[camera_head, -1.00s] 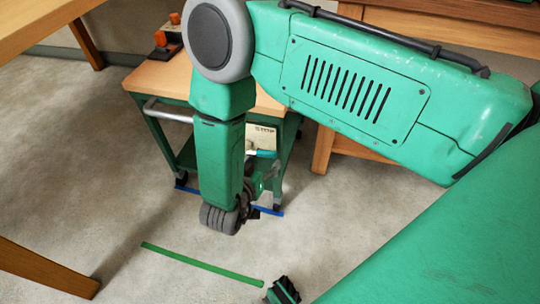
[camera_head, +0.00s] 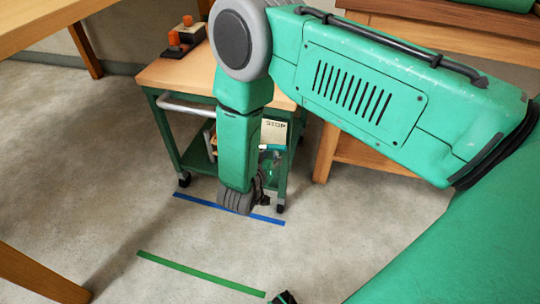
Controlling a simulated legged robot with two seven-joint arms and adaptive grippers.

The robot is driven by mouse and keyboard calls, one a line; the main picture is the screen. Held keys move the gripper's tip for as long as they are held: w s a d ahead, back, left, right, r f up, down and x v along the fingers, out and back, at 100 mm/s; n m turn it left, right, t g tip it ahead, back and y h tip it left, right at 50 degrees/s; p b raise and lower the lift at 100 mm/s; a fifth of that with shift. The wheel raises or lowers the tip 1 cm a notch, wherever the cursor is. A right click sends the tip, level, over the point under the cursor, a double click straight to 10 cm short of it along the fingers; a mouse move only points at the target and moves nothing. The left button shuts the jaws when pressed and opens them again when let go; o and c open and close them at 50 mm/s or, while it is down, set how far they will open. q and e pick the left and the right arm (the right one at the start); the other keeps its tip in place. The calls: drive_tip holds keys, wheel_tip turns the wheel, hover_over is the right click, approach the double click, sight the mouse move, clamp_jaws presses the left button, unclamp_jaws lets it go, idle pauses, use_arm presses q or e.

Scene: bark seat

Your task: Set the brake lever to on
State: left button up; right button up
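A cart (camera_head: 175,72) with a wooden top and green frame stands ahead, with a pale bar handle (camera_head: 186,108) on its left side. A cream panel marked STOP (camera_head: 273,133) shows on the cart, partly behind my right forearm. A small teal piece shows just below the panel; I cannot tell whether it is the brake lever, nor its position. My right arm comes in from the right and its forearm hangs in front of the cart. My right gripper (camera_head: 262,192) is low by the cart's front, mostly hidden behind the wrist, its fingers unclear. My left gripper is not recognisable.
Blue tape (camera_head: 262,218) and green tape (camera_head: 200,273) lie on the bare floor. A wooden table (camera_head: 40,25) is at the left and a wooden bench (camera_head: 365,150) behind my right arm.

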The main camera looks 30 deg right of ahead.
clamp_jaws()
drive_tip(key=shift+d+f, duration=0.1)
drive_tip(key=shift+d, duration=0.15)
drive_tip(key=o, duration=1.1)
unclamp_jaws()
drive_tip(key=shift+d+f, duration=0.25)
drive_tip(key=shift+d, duration=0.5)
drive_tip(key=shift+o, duration=0.2)
drive_tip(key=v, duration=1.2)
drive_tip(key=shift+a, duration=0.3)
drive_tip(key=shift+a, duration=0.1)
